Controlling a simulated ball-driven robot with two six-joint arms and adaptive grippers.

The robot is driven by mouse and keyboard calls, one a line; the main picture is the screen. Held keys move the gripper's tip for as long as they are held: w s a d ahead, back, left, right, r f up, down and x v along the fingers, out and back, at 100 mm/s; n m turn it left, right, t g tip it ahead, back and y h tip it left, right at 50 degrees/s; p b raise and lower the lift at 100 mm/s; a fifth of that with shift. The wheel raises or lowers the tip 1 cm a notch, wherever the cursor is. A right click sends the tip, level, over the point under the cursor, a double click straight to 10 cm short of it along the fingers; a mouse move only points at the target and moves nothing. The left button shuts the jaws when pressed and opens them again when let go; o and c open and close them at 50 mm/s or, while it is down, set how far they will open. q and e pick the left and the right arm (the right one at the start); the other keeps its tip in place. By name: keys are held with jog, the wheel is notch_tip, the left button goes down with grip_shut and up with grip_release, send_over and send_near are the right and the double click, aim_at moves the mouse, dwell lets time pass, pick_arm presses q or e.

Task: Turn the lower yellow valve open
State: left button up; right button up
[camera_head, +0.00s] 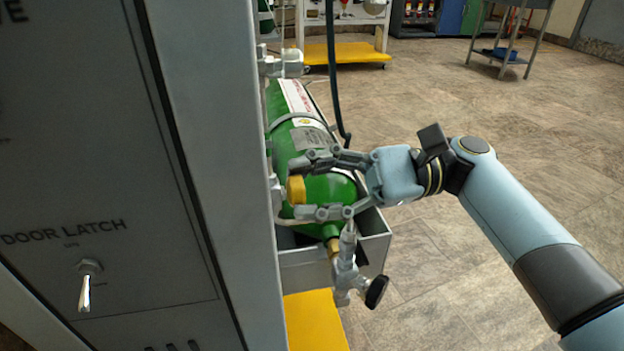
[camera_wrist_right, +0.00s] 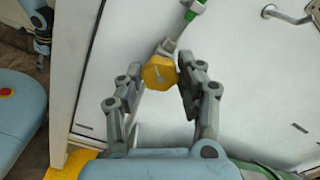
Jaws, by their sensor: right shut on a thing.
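The lower yellow valve (camera_head: 296,189) is a small knob on the side of the grey cabinet, beside the green gas cylinder (camera_head: 330,188). In the right wrist view, the yellow valve (camera_wrist_right: 160,72) shows as a faceted knob with a pale mark on its face. My right gripper (camera_head: 298,190) reaches in from the right, in front of the cylinder, and is shut on the valve, with one finger above and one below it in the head view. In the wrist view, its fingers (camera_wrist_right: 158,88) stand either side of the knob. My left gripper is not in view.
The cabinet (camera_head: 210,150) with a door latch switch (camera_head: 86,284) fills the left. The cylinder lies tilted in a grey holder (camera_head: 376,242), with a brass neck and black-knobbed regulator (camera_head: 376,291) below my gripper. A dark hose (camera_head: 334,80) hangs behind.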

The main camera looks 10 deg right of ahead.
jog(key=shift+n, duration=0.8)
jog(key=shift+f, duration=0.1)
jog(key=o, duration=1.1)
jog(key=shift+o, duration=0.2)
jog(key=d, duration=1.2)
